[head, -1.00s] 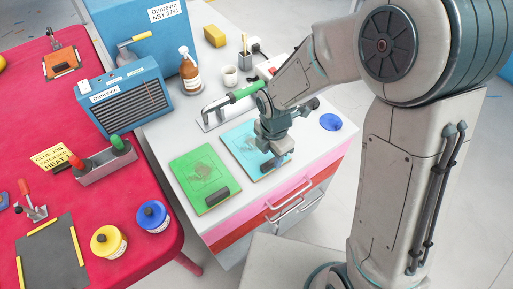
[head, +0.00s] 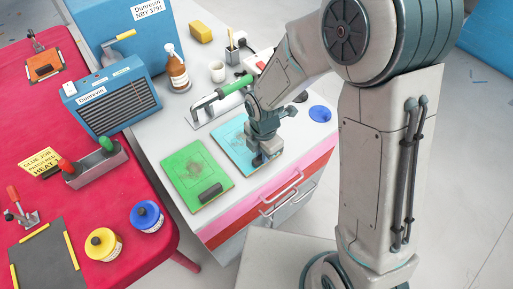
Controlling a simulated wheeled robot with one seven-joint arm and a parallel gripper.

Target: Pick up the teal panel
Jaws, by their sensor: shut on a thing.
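The teal panel (head: 235,146) is a light-blue board lying on the white cabinet top, just right of the green panel. My gripper (head: 260,159) is low over its right part, pointing down, and is shut on its dark handle near the front edge. The fingers and most of the handle are hidden by the gripper body. I cannot tell whether the panel is raised off the surface.
The green panel (head: 195,170) with a black handle lies close on the left. A green-handled tool (head: 220,98) lies behind. A blue round lid (head: 320,113) is to the right. The red table (head: 110,205) holds a blue heater (head: 112,98) and jars.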

